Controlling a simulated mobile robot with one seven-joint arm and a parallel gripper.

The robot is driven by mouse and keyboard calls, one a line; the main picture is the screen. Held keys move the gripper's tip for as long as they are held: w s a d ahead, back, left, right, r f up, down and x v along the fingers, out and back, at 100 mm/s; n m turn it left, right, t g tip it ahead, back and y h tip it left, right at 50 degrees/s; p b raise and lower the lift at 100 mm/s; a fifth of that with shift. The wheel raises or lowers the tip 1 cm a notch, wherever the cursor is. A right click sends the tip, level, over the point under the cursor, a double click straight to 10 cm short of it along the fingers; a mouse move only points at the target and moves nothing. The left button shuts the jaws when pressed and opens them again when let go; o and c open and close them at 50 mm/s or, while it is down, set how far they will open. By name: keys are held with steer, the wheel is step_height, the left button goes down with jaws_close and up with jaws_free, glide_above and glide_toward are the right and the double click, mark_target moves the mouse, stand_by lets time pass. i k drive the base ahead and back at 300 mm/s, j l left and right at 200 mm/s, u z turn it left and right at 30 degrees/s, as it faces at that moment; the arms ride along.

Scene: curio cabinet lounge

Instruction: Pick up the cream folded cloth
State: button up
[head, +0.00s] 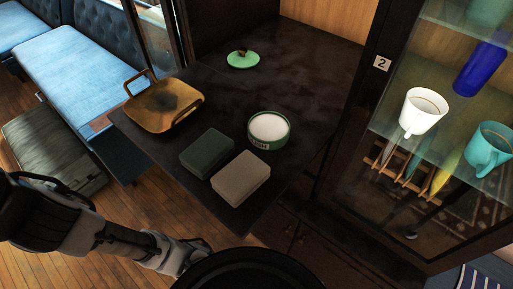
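The cream folded cloth (241,178) lies flat near the front edge of the dark tabletop (303,88). It looks like a thick greyish-beige block with rounded corners. A dark green folded cloth (207,153) lies close beside it on the left. My gripper (192,258) is at the lower left, below and in front of the table edge, apart from the cloth. Its fingertips cannot be made out, so I cannot tell whether it is open or shut.
A green-rimmed round tin (282,139) stands just behind the cream cloth. A brass tray with handles (164,105) is at the left. A small green dish (243,60) stands farther back. A glass-doored cabinet (376,150) holding cups stands at the right. The middle of the tabletop is clear.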

mark_target(235, 182)
steer(key=k+l+u, duration=0.15)
steer(key=u, duration=0.25)
steer(key=k+l+u, duration=0.25)
steer(key=u, duration=0.2)
